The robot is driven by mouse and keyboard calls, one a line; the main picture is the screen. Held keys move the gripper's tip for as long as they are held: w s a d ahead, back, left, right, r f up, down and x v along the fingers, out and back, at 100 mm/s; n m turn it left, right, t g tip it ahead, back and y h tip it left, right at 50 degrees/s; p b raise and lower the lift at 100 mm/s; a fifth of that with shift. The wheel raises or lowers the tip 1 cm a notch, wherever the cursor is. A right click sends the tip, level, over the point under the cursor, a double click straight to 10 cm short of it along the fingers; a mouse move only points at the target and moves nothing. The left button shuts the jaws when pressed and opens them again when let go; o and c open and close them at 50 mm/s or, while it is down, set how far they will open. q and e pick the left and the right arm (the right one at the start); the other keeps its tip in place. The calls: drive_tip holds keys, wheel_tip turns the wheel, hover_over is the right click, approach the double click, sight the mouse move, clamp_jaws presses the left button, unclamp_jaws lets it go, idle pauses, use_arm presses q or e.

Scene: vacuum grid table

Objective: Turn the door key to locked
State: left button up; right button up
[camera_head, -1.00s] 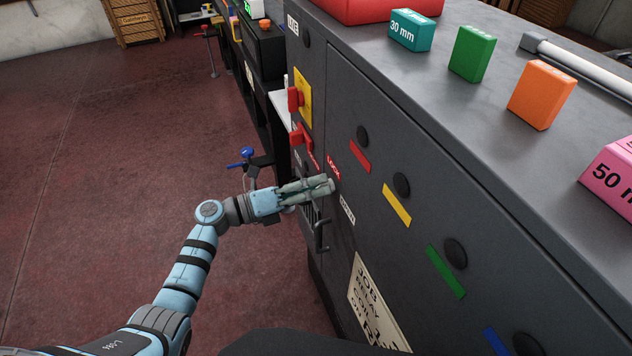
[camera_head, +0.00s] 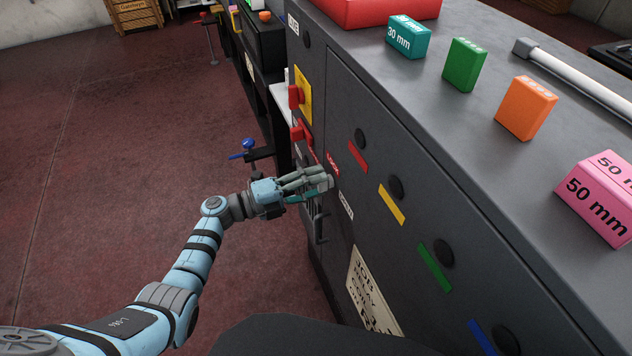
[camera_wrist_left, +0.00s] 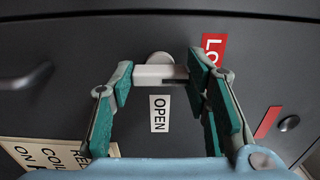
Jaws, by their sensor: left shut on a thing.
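The door key shows in the left wrist view as a pale grey bar (camera_wrist_left: 160,73) on a round barrel on the dark door (camera_wrist_left: 75,30). My left gripper (camera_wrist_left: 162,71) is shut on the key, with a fingertip at each end of the bar. In the head view the left gripper (camera_head: 322,185) is at the cabinet door, and its fingers hide most of the key. The white OPEN label (camera_wrist_left: 160,113) is below the key in the wrist view. The red LOCK label (camera_wrist_left: 213,48) is to its upper right. My right gripper is not in view.
A dark door handle (camera_head: 319,225) is just below the left gripper. Red switch handles (camera_head: 301,133) stick out from the cabinet beyond it. A blue-handled clamp (camera_head: 248,147) stands behind the gripper. Colored blocks, including a pink one (camera_head: 603,197), rest on the cabinet top.

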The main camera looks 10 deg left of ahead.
use_arm(q)
drive_tip(key=shift+w+r, duration=0.1)
drive_tip(key=shift+r, duration=0.05)
drive_tip(key=o, duration=1.2)
drive_tip(key=shift+a, duration=0.1)
drive_tip(key=shift+c, duration=0.2)
drive_tip(key=v, duration=1.2)
